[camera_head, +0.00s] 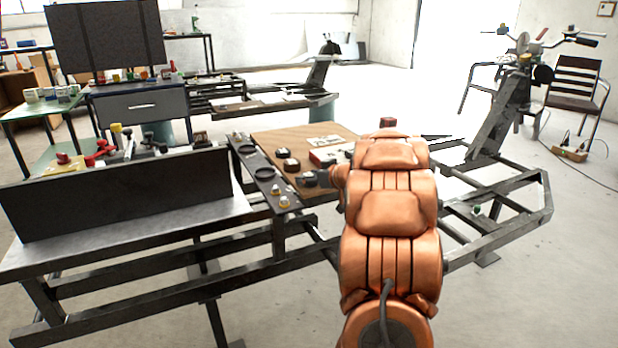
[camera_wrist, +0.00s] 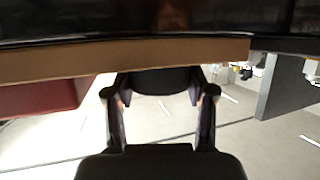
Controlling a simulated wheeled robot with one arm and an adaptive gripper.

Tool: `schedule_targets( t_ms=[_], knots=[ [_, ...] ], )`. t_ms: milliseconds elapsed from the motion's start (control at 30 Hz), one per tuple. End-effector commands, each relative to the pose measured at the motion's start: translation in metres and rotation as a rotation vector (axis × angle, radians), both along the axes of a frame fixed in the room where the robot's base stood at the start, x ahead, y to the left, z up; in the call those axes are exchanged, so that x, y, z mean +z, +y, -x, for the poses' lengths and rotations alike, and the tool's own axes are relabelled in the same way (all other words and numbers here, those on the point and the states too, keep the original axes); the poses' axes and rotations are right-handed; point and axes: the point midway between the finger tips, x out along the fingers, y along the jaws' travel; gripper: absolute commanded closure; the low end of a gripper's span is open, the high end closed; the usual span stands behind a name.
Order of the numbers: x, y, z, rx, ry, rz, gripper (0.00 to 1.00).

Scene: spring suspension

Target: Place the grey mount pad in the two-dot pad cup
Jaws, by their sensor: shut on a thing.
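My gripper (camera_wrist: 160,98) is shut on a dark rounded piece (camera_wrist: 160,82), seen between its two fingers in the wrist view. Its shade is too dark to confirm that it is the grey mount pad. In the head view my gripper (camera_head: 322,178) is small and partly hidden by my orange arm, at the right side of the wooden board. A dark strip (camera_head: 255,162) along the board's left edge carries round ring-shaped cups (camera_head: 264,173). Their dots are too small to read, so I cannot tell which is the two-dot cup.
Dark round pieces with pale tops (camera_head: 291,165) stand on the wooden board (camera_head: 300,139). A red box (camera_head: 322,157) lies near my arm. Small yellow-topped parts (camera_head: 285,202) sit at the strip's near end. A tall dark panel (camera_head: 120,195) stands to the left.

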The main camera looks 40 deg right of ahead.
Motion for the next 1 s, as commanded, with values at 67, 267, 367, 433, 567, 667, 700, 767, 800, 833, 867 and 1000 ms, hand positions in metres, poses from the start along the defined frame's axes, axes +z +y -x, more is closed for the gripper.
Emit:
schedule_targets(
  t_ms=[67, 267, 367, 433, 567, 667, 700, 767, 800, 833, 867, 1000],
  knots=[
    [-0.0015, 0.0000, 0.0000, 0.000, 0.000, -0.001, 0.81],
    [-0.0022, 0.0000, 0.0000, 0.000, 0.000, 0.000, 0.27],
    [-0.0022, 0.0000, 0.0000, 0.000, 0.000, 0.000, 0.20],
    [-0.0022, 0.0000, 0.0000, 0.000, 0.000, 0.000, 0.20],
    [-0.0020, 0.0000, 0.0001, 0.000, 0.000, 0.000, 0.20],
    [-0.0025, 0.0000, 0.0000, 0.000, 0.000, 0.000, 0.20],
    [-0.0028, 0.0000, 0.0001, 0.000, 0.000, 0.000, 0.20],
    [-0.0035, 0.0000, 0.0002, 0.000, 0.000, 0.001, 0.20],
    [-0.0040, 0.0001, 0.0001, 0.000, 0.000, 0.001, 0.20],
    [-0.0043, 0.0001, 0.0000, 0.000, 0.000, 0.001, 0.20],
    [-0.0047, 0.0001, 0.0001, 0.000, 0.000, 0.001, 0.20],
    [-0.0055, 0.0002, 0.0001, 0.000, -0.001, 0.001, 0.20]
  ],
)
